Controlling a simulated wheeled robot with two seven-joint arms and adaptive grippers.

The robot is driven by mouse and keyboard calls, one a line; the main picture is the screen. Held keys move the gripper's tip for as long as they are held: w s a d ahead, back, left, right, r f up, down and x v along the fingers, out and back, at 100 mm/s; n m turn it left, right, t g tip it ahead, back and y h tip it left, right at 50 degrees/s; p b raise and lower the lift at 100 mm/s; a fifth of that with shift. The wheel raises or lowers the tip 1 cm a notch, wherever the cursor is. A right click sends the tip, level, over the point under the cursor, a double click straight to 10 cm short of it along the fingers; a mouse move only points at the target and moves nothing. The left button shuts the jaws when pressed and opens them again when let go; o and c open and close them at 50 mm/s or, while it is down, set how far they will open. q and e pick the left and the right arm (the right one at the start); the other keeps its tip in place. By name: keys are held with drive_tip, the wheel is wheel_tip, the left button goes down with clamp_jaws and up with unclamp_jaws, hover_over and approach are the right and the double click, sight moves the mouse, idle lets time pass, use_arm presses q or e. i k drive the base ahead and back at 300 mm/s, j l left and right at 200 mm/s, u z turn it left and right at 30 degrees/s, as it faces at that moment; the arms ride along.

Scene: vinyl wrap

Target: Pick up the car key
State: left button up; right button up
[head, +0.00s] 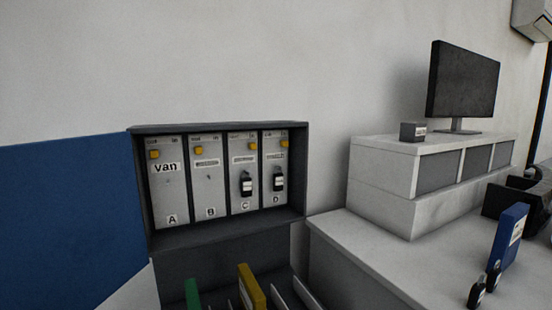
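A dark key cabinet (221,128) on the wall holds upright panels lettered A, B, C and D. A black car key (246,183) with a pale label hangs on panel C. A similar black key (278,179) hangs on panel D. Panel A (168,190) reads "van" and has no key on it; panel B (208,185) has none either. Two more small black key-like items (477,292) are on the white counter at the lower right. Which key the task means cannot be told. Neither of my grippers is in view.
A blue panel (70,220) stands left of the cabinet. Green and yellow upright items (252,288) are below it. The white counter (360,255) carries a raised unit with a monitor (463,85) and small grey box (412,132). A blue binder-like item (509,238) stands at right.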

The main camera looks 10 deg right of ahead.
sight(493, 277)
drive_tip(key=z, duration=1.9)
